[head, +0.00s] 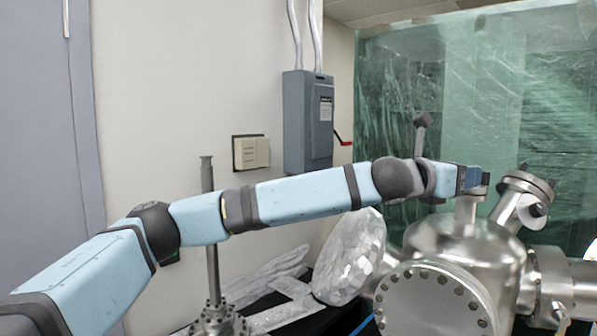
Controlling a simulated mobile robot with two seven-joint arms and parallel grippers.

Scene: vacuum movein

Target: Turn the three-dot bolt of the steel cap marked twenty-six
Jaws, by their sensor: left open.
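A steel vacuum chamber (465,246) stands at the lower right, with several bolted flanges. A large round steel cap (432,303) with bolts around its rim faces me at the front. A smaller cap (524,190) closes a tilted neck at the upper right. I cannot read the number twenty-six or make out three dots on any bolt. My left gripper (474,179) is open at the top of the chamber's upright neck (468,212). Whether it touches the neck I cannot tell. The wrist partly hides the neck's top. My right gripper is not in view.
A foil-wrapped part (350,258) sits left of the chamber. A thin steel post (211,225) rises from a bolted base behind my left arm. A grey electrical box (308,122) hangs on the wall. A green plastic curtain (460,90) hangs behind the chamber.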

